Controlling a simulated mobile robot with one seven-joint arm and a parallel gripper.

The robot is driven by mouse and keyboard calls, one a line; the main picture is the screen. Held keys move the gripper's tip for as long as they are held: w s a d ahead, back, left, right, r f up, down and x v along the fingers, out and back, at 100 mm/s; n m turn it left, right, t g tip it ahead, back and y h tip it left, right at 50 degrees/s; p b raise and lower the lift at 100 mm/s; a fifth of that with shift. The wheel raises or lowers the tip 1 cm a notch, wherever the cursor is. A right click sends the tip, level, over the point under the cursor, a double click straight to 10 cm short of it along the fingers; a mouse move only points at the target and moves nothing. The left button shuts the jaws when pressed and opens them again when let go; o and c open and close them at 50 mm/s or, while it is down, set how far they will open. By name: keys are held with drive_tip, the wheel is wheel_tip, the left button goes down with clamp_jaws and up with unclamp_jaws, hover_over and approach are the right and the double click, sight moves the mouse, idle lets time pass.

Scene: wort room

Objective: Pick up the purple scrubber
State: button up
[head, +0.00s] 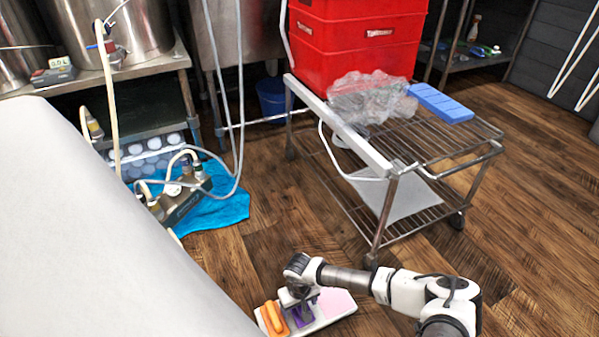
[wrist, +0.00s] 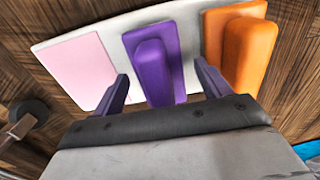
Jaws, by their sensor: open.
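The purple scrubber (wrist: 155,68) lies on a white board (wrist: 112,30) between a pink pad (wrist: 77,68) and an orange scrubber (wrist: 238,48) in the wrist view. My gripper (wrist: 160,82) is open, with one finger on each side of the purple scrubber's near part. The right finger is in the gap between the purple and orange scrubbers. I cannot tell whether either finger touches the purple one. In the head view my gripper (head: 299,300) is over the board, and the purple scrubber (head: 303,317) is partly hidden beneath it. The orange scrubber (head: 273,318) shows to its left.
A wire cart (head: 405,222) stands behind the board, bearing red crates (head: 355,45), clear plastic and a blue block (head: 440,102). A blue cloth (head: 215,207) with a pump lies on the floor at left. A large pale surface (head: 90,220) fills the left front.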

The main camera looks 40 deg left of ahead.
drive_tip(key=shift+f, duration=0.7)
drive_tip(key=c, duration=1.2)
drive_tip(key=shift+r, duration=0.1)
wheel_tip(320, 180, up, 20)
drive_tip(key=p, duration=0.6)
drive_tip(key=shift+p, duration=0.3)
